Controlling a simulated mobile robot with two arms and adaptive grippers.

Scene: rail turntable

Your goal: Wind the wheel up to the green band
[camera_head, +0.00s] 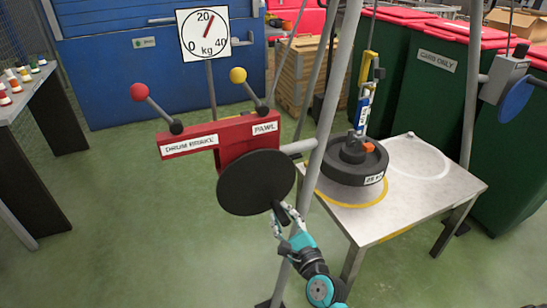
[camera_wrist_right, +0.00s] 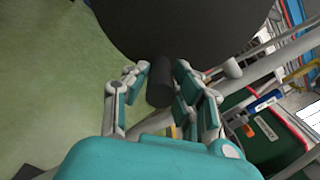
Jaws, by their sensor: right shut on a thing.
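The wheel (camera_head: 255,182) is a black disc on the front of the red winch housing (camera_head: 237,134). It also fills the top of the right wrist view (camera_wrist_right: 180,25). A dark cylindrical handle (camera_wrist_right: 160,85) sticks out from its face near the lower right edge. My right gripper (camera_head: 283,213) is shut on this handle, with one finger on each side in the wrist view (camera_wrist_right: 158,78). A round dial (camera_head: 204,35) marked 0, 20, 40 kg has a red needle just right of 20. I cannot make out a green band. My left gripper is out of view.
A red-knobbed lever (camera_head: 139,92) is by the DRUM BRAKE label and a yellow-knobbed lever (camera_head: 238,75) by PAWL. Grey poles stand close to the wheel.

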